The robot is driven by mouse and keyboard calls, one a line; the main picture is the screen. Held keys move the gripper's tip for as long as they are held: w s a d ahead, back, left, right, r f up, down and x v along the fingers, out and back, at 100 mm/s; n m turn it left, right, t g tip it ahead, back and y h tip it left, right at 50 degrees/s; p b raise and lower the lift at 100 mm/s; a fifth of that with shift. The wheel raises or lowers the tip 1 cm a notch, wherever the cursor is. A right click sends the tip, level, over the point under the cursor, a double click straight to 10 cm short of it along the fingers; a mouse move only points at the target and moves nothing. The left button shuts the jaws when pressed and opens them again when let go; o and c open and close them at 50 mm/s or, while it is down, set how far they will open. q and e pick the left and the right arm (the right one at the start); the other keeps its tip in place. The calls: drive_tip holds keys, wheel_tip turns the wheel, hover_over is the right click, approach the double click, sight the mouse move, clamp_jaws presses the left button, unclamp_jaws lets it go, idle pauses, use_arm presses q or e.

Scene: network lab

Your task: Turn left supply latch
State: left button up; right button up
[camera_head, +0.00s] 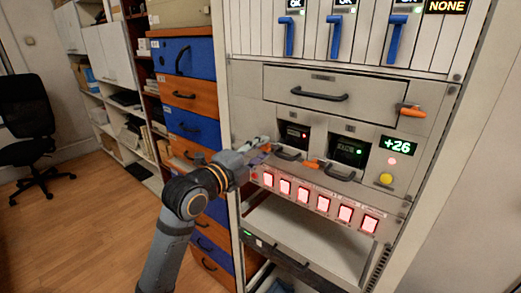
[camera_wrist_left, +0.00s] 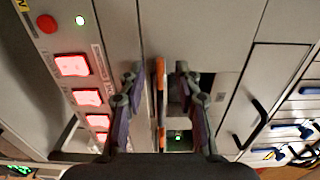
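The left supply (camera_head: 294,134) is a dark module with a small red display and a black handle, in the rack's middle row. My left gripper (camera_head: 262,149) is at its left edge and hides the place of its latch in the head view. In the left wrist view my left gripper (camera_wrist_left: 160,108) is open, fingers wide apart. A narrow orange latch (camera_wrist_left: 161,112) shows between the fingers, apart from both; its depth relative to the fingertips is unclear. Another orange latch (camera_head: 312,164) sits by the right supply (camera_head: 348,150), which has a green light. My right gripper is not in view.
A row of lit red switches (camera_head: 322,203) runs just below the supplies. A drawer (camera_head: 345,92) with an orange latch (camera_head: 411,110) is above. A +26 display (camera_head: 398,145) and yellow button (camera_head: 386,179) are right. Blue and orange drawers (camera_head: 188,95) stand left of the rack.

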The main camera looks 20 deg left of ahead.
use_arm(q)
clamp_jaws()
drive_tip(key=n+p, duration=0.2)
drive_tip(key=n, duration=0.1)
drive_tip(key=shift+r, duration=0.15)
drive_tip(key=n+p, duration=0.2)
drive_tip(key=n, duration=0.2)
drive_tip(key=shift+n, duration=0.3)
drive_tip(key=n+p, duration=0.3)
drive_tip(key=n, duration=0.2)
drive_tip(key=shift+p, duration=0.4)
drive_tip(key=shift+n+p, duration=1.5)
drive_tip(key=shift+n, duration=1.2)
